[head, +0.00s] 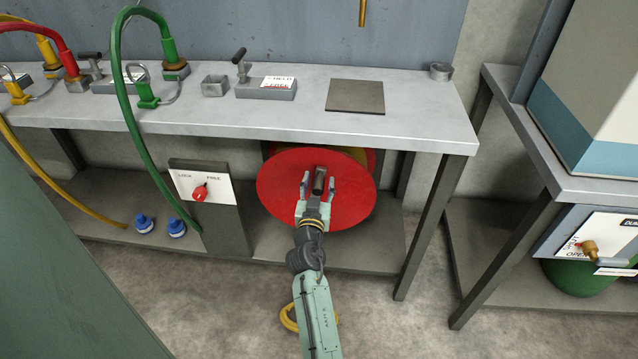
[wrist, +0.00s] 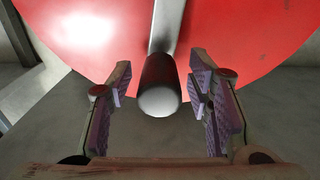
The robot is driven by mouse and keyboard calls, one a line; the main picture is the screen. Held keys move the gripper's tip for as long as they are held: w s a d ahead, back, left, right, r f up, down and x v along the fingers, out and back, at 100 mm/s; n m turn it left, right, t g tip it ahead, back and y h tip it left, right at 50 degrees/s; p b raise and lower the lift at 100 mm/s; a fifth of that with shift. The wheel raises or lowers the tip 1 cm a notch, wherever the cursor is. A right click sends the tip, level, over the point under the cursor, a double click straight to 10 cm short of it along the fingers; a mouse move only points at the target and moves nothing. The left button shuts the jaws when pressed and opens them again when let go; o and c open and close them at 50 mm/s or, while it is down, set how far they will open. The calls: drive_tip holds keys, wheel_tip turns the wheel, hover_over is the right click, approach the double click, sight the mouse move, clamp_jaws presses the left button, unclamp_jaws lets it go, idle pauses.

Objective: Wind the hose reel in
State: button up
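The hose reel (head: 275,200) is a red round flange under the bench, facing me; its red face also fills the top of the wrist view (wrist: 235,35). A dark crank grip (head: 319,178) stands out from it on a grey metal crank arm (wrist: 167,25). My gripper (head: 318,185) is open, with one finger on each side of the grip. In the wrist view the grip's rounded end (wrist: 160,100) lies between the purple finger pads, with a gap on both sides. A piece of yellow hose (head: 289,318) shows on the floor beside my arm.
Left of the reel, a panel (head: 205,182) marked LOCK and FREE carries a red knob (head: 200,193). The bench top (head: 200,110) is above the reel, with a bench leg (head: 430,225) to its right. A green hose (head: 140,130) hangs at left. Floor in front is mostly clear.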

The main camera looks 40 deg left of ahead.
clamp_jaws()
idle(0.4)
